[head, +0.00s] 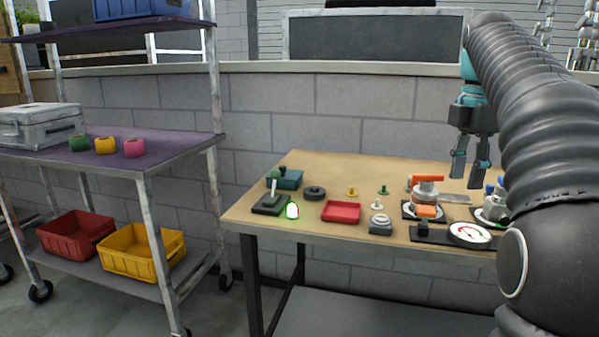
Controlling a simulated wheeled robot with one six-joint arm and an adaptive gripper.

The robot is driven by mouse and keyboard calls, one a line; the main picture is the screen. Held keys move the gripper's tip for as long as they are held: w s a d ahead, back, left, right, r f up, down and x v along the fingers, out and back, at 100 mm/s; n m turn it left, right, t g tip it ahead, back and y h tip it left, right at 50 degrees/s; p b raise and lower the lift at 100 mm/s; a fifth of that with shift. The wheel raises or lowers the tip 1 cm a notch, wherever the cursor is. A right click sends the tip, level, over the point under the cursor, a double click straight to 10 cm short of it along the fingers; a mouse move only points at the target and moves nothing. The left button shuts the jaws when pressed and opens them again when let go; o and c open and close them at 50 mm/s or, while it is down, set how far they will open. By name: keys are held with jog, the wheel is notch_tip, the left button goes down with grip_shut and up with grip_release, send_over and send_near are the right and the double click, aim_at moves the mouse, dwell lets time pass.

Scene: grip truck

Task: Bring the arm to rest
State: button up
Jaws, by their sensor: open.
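My gripper (471,165) hangs from the end of my arm at the right of the head view. Its two dark fingers point down and stand apart, with nothing between them. It is above the back right part of the wooden table (320,165), near an orange-handled valve (425,190). My dark ribbed arm fills the right side and hides the table's right end.
The table holds a red tray (341,212), a lever switch (270,203), a push button (380,224) and a round gauge (470,234). A shelf cart (180,140) stands at the left with a red bin (75,237) and a yellow bin (141,251).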

jog(key=s+a+f+m+t, duration=0.2)
jog(key=s+a+f+m, duration=0.5)
jog(key=f, duration=0.5)
jog(key=s+a+f+m+t, duration=0.3)
jog(key=s+a+f+m, duration=0.4)
jog(key=s+f+m, duration=0.5)
jog(key=shift+s+f+m+t, duration=0.25)
jog(key=shift+s+m+t, duration=0.05)
jog(key=shift+s, duration=0.65)
